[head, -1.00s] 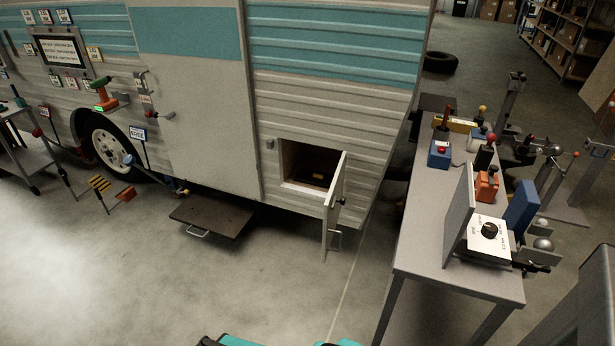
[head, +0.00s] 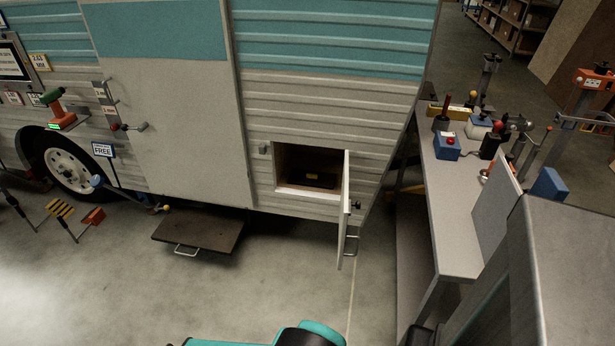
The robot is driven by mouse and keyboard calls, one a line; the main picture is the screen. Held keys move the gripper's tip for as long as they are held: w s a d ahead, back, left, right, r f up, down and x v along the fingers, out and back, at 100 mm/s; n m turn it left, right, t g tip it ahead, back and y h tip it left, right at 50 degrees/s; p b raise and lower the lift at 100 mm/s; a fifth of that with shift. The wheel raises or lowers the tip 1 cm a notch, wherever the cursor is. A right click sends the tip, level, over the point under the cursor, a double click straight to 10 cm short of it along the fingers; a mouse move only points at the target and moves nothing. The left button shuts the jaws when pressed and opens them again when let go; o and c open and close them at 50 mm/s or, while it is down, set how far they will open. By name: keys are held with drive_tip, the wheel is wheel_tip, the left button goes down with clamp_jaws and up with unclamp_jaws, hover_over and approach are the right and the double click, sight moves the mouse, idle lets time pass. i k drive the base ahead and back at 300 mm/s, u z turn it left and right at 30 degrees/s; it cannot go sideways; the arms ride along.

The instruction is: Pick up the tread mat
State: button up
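No thing in the head view is clearly marked as the tread mat. A dark, flat object with a small yellow patch (head: 320,178) lies inside the open low compartment of the camper; it is too dark to tell whether it is the mat. A dark brown top also covers the pull-out step (head: 198,230) below the camper door, and I cannot tell if a separate mat lies on it. Teal and black parts of my arm show at the bottom edge. My gripper is not in view.
The compartment door (head: 345,210) stands open, sticking out toward me. A grey workbench (head: 450,220) with tools stands at right. A large grey surface (head: 570,270) is close at lower right. Floor before the step is clear.

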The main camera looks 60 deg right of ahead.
sight(313, 179)
drive_tip(key=z, duration=0.35)
drive_tip(key=i, duration=0.85)
drive_tip(key=z, duration=0.4)
